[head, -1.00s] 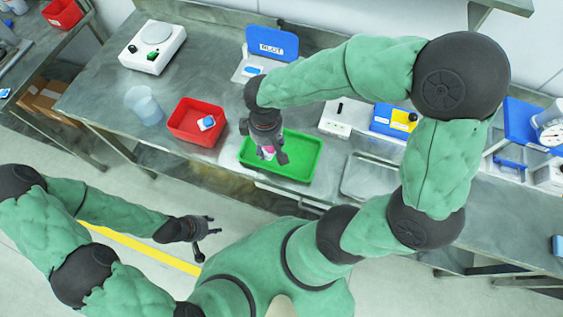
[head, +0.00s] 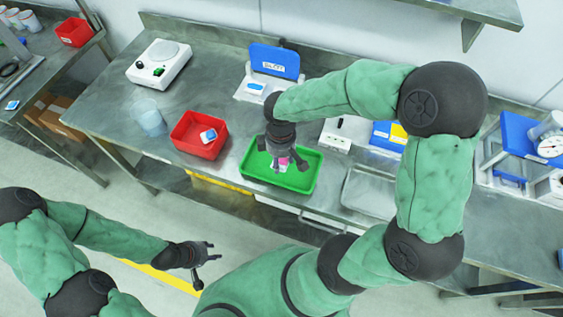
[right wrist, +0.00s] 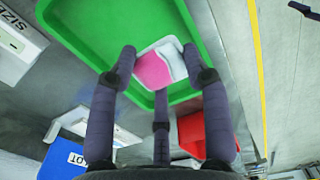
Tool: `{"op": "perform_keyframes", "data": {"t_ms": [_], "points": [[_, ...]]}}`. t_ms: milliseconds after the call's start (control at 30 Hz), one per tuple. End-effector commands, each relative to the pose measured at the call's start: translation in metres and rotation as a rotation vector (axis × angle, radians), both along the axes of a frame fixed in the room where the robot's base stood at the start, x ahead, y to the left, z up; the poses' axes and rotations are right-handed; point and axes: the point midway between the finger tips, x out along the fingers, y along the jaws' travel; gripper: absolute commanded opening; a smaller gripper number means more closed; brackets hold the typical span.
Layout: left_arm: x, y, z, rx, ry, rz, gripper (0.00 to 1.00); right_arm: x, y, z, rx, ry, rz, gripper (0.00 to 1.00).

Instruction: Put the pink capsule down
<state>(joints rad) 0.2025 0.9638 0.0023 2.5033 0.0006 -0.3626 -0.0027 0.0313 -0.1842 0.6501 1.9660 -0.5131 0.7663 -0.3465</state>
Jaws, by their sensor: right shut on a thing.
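The pink capsule (right wrist: 153,72), pink at one end and whitish at the other, sits between the fingertips of my right gripper. My right gripper (head: 281,162) is shut on it, over the green tray (head: 300,181). In the right wrist view the green tray (right wrist: 85,35) lies behind the capsule. I cannot tell whether the capsule touches the tray floor. In the head view the fingers hide part of the capsule. My left gripper (head: 207,255) is open and empty, in front of the bench and away from it.
A red bin (head: 187,143) with a blue-and-white item (head: 208,135) stands left of the green tray. A clear beaker (head: 149,121) and a white scale (head: 159,64) are further left. A blue-lidded box (head: 274,62) is behind. A shallow metal tray (head: 369,194) lies to the right.

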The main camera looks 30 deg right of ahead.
Motion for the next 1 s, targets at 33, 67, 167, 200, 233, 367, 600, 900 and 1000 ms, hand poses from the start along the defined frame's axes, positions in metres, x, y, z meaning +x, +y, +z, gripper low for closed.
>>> {"op": "perform_keyframes", "data": {"t_ms": [33, 67, 167, 200, 233, 367, 600, 900, 1000], "points": [[0.000, 0.000, -0.005, 0.000, 0.000, 0.000, 0.40, 0.005, -0.004, -0.013, 0.000, 0.006, -0.002, 0.29], [0.000, 0.000, -0.007, 0.000, 0.000, 0.000, 0.40, 0.008, -0.006, -0.018, 0.000, 0.004, -0.001, 0.29], [0.000, 0.000, -0.010, 0.000, 0.000, 0.000, 0.40, 0.017, -0.012, -0.029, 0.000, 0.004, -0.001, 0.29], [0.000, 0.000, -0.011, 0.000, 0.000, 0.000, 0.40, 0.019, -0.013, -0.032, -0.001, 0.002, -0.001, 0.29], [0.000, 0.000, -0.011, 0.000, 0.000, 0.000, 0.40, 0.021, -0.014, -0.033, -0.001, 0.002, 0.000, 0.29], [0.000, 0.000, -0.012, 0.000, 0.000, 0.000, 0.40, 0.025, -0.017, -0.038, -0.001, 0.001, 0.000, 0.29], [0.000, 0.000, -0.020, 0.000, 0.000, 0.000, 0.40, 0.030, -0.020, -0.063, 0.000, 0.004, 0.001, 0.29], [0.000, 0.000, -0.022, 0.000, 0.000, 0.000, 0.40, 0.031, -0.021, -0.076, 0.001, 0.001, 0.000, 0.29], [0.000, 0.000, -0.023, 0.000, 0.000, 0.000, 0.40, 0.031, -0.020, -0.076, 0.001, 0.001, 0.000, 0.29]]}}
